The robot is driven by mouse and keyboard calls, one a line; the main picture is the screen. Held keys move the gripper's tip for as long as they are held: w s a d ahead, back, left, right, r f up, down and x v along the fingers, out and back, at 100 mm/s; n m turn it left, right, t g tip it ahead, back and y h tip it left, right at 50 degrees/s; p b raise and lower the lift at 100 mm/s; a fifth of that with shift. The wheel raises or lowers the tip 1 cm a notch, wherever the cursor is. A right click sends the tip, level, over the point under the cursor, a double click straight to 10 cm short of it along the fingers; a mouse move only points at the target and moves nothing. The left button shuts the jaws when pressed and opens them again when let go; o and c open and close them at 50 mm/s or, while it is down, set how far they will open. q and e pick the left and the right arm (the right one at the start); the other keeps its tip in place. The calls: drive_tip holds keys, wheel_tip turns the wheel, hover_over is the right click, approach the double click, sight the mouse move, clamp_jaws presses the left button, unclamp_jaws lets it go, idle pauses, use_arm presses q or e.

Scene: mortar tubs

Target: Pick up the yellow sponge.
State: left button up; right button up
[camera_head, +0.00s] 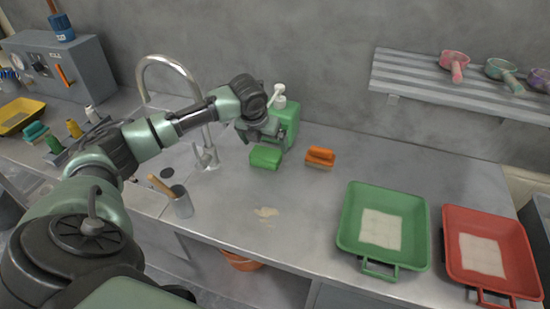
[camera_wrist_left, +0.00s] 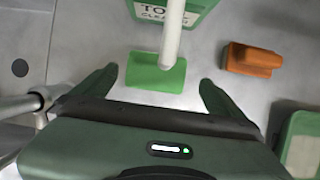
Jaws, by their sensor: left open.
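I see no plainly yellow sponge in either view. A green sponge-like block (camera_head: 265,157) lies on the steel counter in front of the green soap dispenser (camera_head: 287,123). In the left wrist view the green block (camera_wrist_left: 156,72) lies ahead, between the lines of the two fingers. My left gripper (camera_head: 262,136) is open and empty, above and close to the block; the exact gap is unclear. An orange block with a handle (camera_head: 320,156) lies to the right of the green one. My right gripper is not in view.
The dispenser's white pump spout (camera_wrist_left: 173,30) reaches over the green block. A curved tap (camera_head: 172,62) and a cup with a wooden handle (camera_head: 182,203) stand left. A green tray (camera_head: 346,215) and a red tray (camera_head: 447,240) sit right. The counter's middle is mostly clear.

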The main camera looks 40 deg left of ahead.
sight(266, 153)
use_arm(q)
drive_tip(key=f, duration=0.1)
drive_tip(key=f+p, duration=0.1)
drive_tip(key=shift+a+f, duration=0.2)
drive_tip(key=shift+f, duration=0.2)
drive_tip(key=x, duration=0.3)
drive_tip(key=shift+w+p, duration=0.1)
drive_tip(key=shift+p, duration=0.3)
drive_tip(key=shift+w+a+f, duration=0.1)
drive_tip(key=shift+w+f, duration=0.05)
drive_tip(key=shift+f, duration=0.25)
drive_tip(key=c, duration=1)
drive_tip(key=shift+c, duration=0.7)
wheel_tip(266, 153, up, 9)
drive_tip(key=shift+r+b, duration=0.1)
drive_tip(key=shift+b, duration=0.7)
drive_tip(key=shift+r, duration=0.45)
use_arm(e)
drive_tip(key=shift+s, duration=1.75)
